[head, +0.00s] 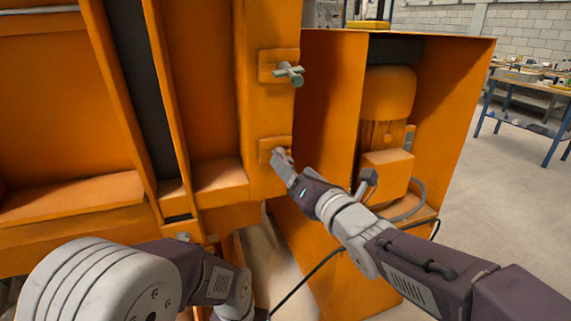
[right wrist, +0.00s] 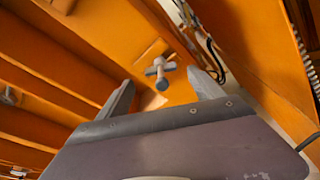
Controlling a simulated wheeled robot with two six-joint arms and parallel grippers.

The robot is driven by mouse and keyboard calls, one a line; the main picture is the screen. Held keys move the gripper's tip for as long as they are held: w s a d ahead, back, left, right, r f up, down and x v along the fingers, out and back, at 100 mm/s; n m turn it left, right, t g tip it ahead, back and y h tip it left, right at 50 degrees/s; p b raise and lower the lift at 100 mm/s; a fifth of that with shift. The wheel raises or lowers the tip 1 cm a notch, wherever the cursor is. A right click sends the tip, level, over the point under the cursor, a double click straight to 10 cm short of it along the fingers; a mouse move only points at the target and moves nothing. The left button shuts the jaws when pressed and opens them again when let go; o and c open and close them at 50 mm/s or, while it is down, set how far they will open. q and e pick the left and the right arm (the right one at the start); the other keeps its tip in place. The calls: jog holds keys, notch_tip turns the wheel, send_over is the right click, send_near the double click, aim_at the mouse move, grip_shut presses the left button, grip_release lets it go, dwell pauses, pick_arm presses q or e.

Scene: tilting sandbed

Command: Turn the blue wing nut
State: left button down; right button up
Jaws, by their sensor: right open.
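A grey-blue wing nut (right wrist: 161,70) stands out from an orange plate in the right wrist view, between my open fingers and apart from both. My right gripper (head: 283,161) is at the lower orange bracket (head: 268,146) in the head view, where its fingers largely hide the nut. The gripper also shows in the right wrist view (right wrist: 164,84), with its two fingers on either side of the nut. A grey-green wing nut (head: 290,74) sits on the upper bracket, above my right gripper. My left arm is at the lower left; its gripper does not show.
The orange machine frame (head: 218,178) fills the left and middle. An open orange housing with a motor (head: 388,95) stands right of my right gripper, with a dark cable (head: 305,277) below. A blue-legged workbench (head: 530,102) stands far right beyond clear floor.

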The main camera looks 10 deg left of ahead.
aim_at(285, 158)
jog(key=x, duration=0.6)
jog(key=c, duration=1.4)
